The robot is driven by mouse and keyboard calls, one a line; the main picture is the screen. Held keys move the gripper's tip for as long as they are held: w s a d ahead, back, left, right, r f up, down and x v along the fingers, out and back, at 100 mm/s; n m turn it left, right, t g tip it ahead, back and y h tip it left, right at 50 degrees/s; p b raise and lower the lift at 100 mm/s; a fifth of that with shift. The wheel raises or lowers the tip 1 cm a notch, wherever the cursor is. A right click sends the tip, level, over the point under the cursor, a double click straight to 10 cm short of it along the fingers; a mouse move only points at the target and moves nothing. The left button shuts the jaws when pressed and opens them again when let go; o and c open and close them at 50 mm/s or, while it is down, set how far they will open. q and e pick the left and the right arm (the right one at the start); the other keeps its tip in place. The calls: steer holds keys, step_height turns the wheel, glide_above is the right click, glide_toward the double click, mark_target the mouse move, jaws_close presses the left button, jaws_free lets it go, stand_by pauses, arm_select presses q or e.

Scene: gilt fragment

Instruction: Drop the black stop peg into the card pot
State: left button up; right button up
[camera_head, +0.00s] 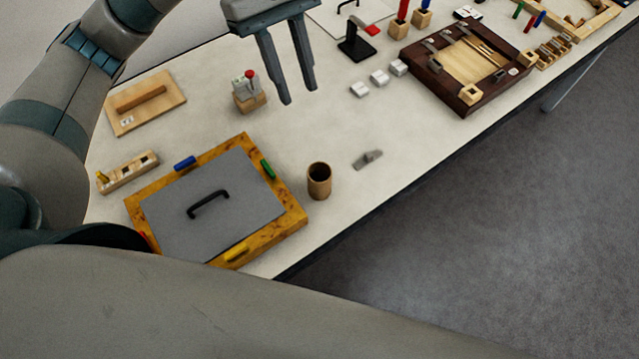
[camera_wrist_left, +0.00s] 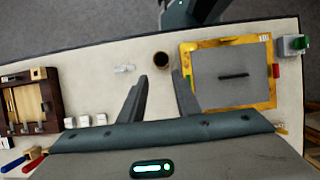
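The card pot (camera_head: 319,182) is a brown, open-topped cylinder standing upright on the table, right of the grey-lidded board. It also shows in the left wrist view (camera_wrist_left: 161,59), beyond the fingertips. Its inside is dark, and I cannot tell what it holds. I cannot make out a black stop peg for certain in either view. My left gripper (camera_head: 298,95) is open above the table, up and left of the pot. Its two fingers are apart with nothing seen between them, also in the left wrist view (camera_wrist_left: 159,77). My right gripper is not in view.
A yellow-framed board (camera_head: 290,217) with a grey handled panel (camera_head: 230,222) lies left of the pot. A small grey piece (camera_head: 368,159) lies right of it. A slotted wooden block (camera_head: 128,172), white blocks (camera_head: 379,77) and a dark brown tray (camera_head: 420,55) stand around. The table middle is clear.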

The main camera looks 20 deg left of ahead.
arm_select(q)
steer(key=shift+b+v, duration=0.75)
steer(key=shift+v, duration=2.15)
